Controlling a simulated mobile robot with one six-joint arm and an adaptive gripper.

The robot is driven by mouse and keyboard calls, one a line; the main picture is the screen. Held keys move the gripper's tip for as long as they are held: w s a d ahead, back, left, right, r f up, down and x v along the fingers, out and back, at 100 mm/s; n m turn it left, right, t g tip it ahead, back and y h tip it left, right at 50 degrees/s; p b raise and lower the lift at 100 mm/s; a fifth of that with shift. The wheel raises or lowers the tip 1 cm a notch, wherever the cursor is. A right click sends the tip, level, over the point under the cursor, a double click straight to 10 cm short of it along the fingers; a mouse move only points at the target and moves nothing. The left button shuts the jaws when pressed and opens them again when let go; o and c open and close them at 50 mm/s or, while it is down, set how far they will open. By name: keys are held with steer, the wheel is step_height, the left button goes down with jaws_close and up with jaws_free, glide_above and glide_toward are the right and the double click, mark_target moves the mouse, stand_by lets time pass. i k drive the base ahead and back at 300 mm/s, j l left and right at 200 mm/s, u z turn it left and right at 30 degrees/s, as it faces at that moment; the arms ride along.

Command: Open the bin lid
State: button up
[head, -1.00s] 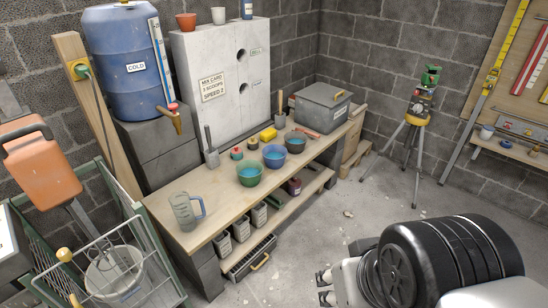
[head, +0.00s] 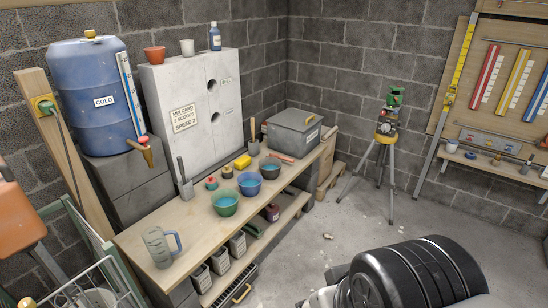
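The bin is a grey box (head: 291,142) at the far end of the wooden bench, near the room corner. Its flat grey lid (head: 291,119) is down and closed, with a small yellowish handle on top near the right edge. A white label is on its right side; I cannot read it. My gripper (head: 301,303) barely shows at the bottom edge, beside my black and white arm. It is well in front of the bench and apart from the bin. Most of it is cut off, so I cannot tell whether it is open.
Bowls (head: 225,202), a yellow sponge (head: 242,162) and a clear jug (head: 160,247) stand on the bench (head: 190,232). A tripod instrument (head: 386,130) stands right of the bin. A white block (head: 195,110) is at left. The floor (head: 350,225) before the bench is mostly clear.

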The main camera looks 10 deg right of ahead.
mark_target(297, 121)
steer(key=i+l, duration=0.25)
steer(key=i, duration=0.25)
steer(key=i+l, duration=0.2)
steer(key=i, duration=0.3)
steer(key=i+l, duration=0.25)
steer(key=i, duration=0.3)
steer(key=i+l, duration=0.25)
steer(key=i, duration=0.25)
steer(key=i+l+z, duration=0.1)
steer(key=i, duration=0.4)
steer(key=i+l, duration=0.3)
steer(key=i, duration=0.2)
steer(key=i+l, duration=0.2)
steer(key=i, duration=0.35)
